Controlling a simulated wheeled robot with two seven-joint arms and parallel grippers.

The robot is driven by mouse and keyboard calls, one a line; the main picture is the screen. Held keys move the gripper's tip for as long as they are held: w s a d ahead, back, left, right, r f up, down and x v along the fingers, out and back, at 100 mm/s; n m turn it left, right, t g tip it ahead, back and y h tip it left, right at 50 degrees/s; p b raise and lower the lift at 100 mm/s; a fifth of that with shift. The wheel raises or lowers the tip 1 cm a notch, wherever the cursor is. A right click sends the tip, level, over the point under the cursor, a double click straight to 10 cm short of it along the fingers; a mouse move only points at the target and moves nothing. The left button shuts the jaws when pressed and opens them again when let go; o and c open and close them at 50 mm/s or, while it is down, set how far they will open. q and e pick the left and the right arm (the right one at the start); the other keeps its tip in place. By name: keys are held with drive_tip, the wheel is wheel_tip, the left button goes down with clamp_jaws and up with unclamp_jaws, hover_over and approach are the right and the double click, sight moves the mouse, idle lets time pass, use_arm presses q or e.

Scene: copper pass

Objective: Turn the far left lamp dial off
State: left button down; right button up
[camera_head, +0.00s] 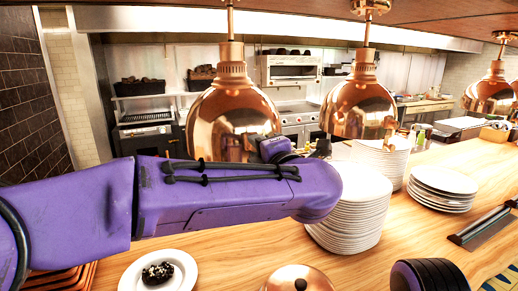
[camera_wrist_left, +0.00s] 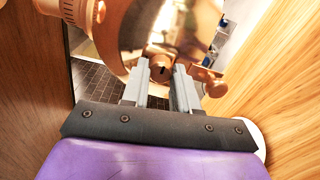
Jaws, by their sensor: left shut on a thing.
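The far left copper lamp (camera_head: 232,108) hangs over the wooden counter in the head view. My left arm reaches across in front of it, and my left gripper (camera_head: 274,148) is at the lamp's lower right side, mostly hidden by the arm. In the left wrist view the copper lamp shade (camera_wrist_left: 150,28) fills the top. The copper dial (camera_wrist_left: 160,70), with a dark mark on its face, sits between the two grey fingers of my left gripper (camera_wrist_left: 161,78), which is shut on it. The dial's exact angle is hard to tell. My right gripper is not in view.
More copper lamps (camera_head: 360,103) hang to the right. Tall stacks of white plates (camera_head: 348,215) stand on the counter (camera_head: 235,255) close to my arm. A plate (camera_head: 190,275) with dark food lies in front. A copper dome lid (camera_head: 300,281) is at the near edge.

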use_arm(q)
drive_tip(key=c, duration=1)
unclamp_jaws()
drive_tip(key=shift+c, duration=0.2)
drive_tip(key=shift+o, duration=0.9)
drive_tip(key=shift+w+a, duration=0.1)
drive_tip(key=shift+a, duration=0.05)
drive_tip(key=b+v, duration=0.5)
drive_tip(key=v, duration=0.5)
drive_tip(key=shift+s, duration=0.2)
